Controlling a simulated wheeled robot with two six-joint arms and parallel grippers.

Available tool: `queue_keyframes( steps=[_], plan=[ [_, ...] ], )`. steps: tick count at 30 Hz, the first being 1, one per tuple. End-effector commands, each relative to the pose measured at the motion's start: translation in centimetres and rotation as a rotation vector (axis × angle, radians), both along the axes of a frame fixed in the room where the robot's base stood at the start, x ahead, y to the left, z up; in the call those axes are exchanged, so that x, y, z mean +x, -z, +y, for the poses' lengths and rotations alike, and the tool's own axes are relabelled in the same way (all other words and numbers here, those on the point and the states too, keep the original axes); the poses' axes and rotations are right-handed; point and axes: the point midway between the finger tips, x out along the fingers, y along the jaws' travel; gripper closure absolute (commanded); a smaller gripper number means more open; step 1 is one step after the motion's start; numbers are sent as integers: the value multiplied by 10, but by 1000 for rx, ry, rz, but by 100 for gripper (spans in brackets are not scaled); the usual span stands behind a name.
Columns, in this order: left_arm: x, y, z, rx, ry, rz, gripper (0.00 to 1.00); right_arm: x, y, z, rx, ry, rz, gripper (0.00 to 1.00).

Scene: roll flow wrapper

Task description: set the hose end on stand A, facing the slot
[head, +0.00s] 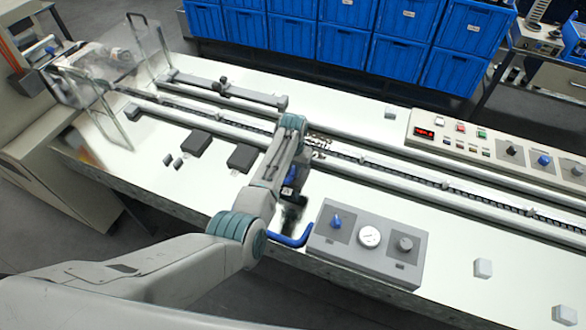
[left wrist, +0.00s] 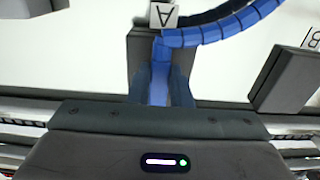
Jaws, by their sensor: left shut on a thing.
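My left gripper (head: 289,186) reaches over the table from the left, largely hidden by its own arm in the head view. In the left wrist view its two dark fingers (left wrist: 161,98) are shut on the blue hose end (left wrist: 159,80). The segmented blue hose (left wrist: 212,32) curves away to the upper right there. A dark block, stand A (left wrist: 143,45), lies right behind the hose end, with a label "A" (left wrist: 164,15). Whether the hose end touches it, I cannot tell. The slot is not clearly visible. My right gripper is not in view.
Another dark block (left wrist: 286,75), near a label "B" (left wrist: 313,38), stands beside. A grey gauge box (head: 367,240) is right of my arm, the blue hose (head: 290,240) at its left edge. The conveyor rails (head: 440,183) run behind; a clear guard (head: 105,65) stands far left.

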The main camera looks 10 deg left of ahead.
Motion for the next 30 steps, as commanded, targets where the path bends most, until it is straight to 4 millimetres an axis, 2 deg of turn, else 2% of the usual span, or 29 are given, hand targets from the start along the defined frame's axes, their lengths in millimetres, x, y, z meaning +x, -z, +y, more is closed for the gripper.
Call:
queue_keyframes(
  steps=[9,10,13,23,26,30],
  plan=[
    [0,6,0,0,0,0,100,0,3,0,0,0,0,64],
    [0,6,0,0,0,0,76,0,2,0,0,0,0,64],
    [0,6,0,0,0,0,56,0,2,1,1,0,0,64],
    [0,4,0,0,0,-1,56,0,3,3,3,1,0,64],
    [1,-3,0,-1,0,-2,56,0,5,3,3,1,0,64],
    [1,-23,0,-2,-1,-4,56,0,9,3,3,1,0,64]
  ],
)
